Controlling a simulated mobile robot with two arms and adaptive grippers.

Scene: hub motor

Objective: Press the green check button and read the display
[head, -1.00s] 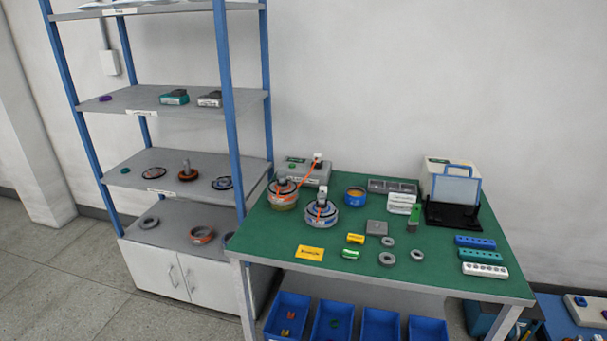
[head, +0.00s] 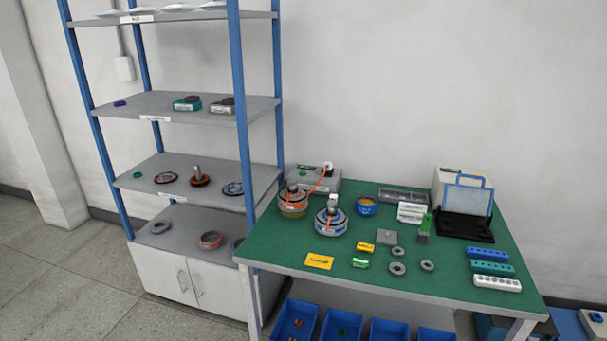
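A grey box (head: 325,182) stands at the back left of the green-topped table (head: 290,243), with a small dark green patch on top. An orange cable (head: 321,184) runs from its white plug to a motor hub (head: 292,201) in front. A second hub (head: 331,222) sits beside it. A pale box (head: 446,178) at the back right also has a small green patch, behind a clear blue-framed panel (head: 467,199). I cannot tell which green patch is the check button or a display, and no reading is legible. Neither gripper is in view.
Rings, blocks and a yellow card (head: 319,261) lie on the table front. Slotted blocks (head: 497,284) line the right edge. Blue bins (head: 296,320) are below. A shelf rack (head: 192,104) stands left of the table, with open floor (head: 85,300) at lower left.

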